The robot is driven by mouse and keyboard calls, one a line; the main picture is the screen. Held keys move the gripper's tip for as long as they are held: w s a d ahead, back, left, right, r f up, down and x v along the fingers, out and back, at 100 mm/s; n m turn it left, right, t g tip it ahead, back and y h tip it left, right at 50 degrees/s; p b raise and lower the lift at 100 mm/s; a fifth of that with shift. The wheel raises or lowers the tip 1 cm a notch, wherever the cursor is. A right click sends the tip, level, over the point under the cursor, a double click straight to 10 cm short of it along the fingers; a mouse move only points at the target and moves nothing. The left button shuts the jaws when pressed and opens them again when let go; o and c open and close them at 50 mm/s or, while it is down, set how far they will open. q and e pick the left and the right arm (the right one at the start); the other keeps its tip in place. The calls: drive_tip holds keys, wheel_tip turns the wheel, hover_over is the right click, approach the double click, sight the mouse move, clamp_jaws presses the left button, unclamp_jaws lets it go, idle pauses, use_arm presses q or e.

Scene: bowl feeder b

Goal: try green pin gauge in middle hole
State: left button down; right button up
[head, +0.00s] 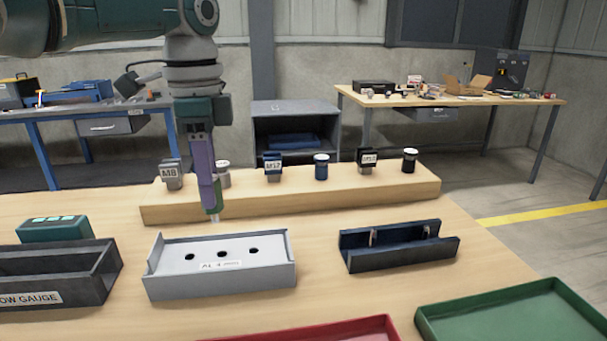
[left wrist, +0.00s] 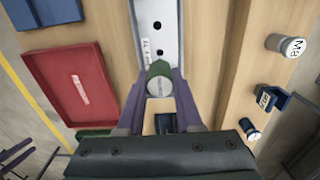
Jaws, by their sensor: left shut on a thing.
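My left gripper (head: 211,203) points down and is shut on the green pin gauge (head: 218,192). The gauge's pale lower tip shows below the fingers. In the head view it hangs behind and above the light grey block (head: 167,284), with its tip apart from the holes. The block has three dark holes in a row, and the middle hole (head: 222,254) is empty. In the left wrist view the green gauge (left wrist: 160,70) is between the purple fingers, close to the block (left wrist: 169,12), two of whose holes show. My right gripper is not in view.
A wooden rack (head: 300,195) with labelled gauges runs behind the block. A dark bin (head: 85,283) stands left and a dark blue holder (head: 405,252) right. A red tray (head: 350,330) and a green tray (head: 520,315) lie in front. Bare table separates block and holder.

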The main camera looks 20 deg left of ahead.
sight(215, 215)
use_arm(q)
wheel_tip(215, 215, down, 6)
drive_tip(key=b, duration=0.4)
drive_tip(key=shift+r, duration=0.25)
drive_tip(key=shift+f+b, duration=1.05)
drive_tip(key=shift+f, duration=0.15)
idle(1.5)
drive_tip(key=shift+r, duration=0.1)
idle(1.0)
drive_tip(key=shift+r+p, duration=2.5)
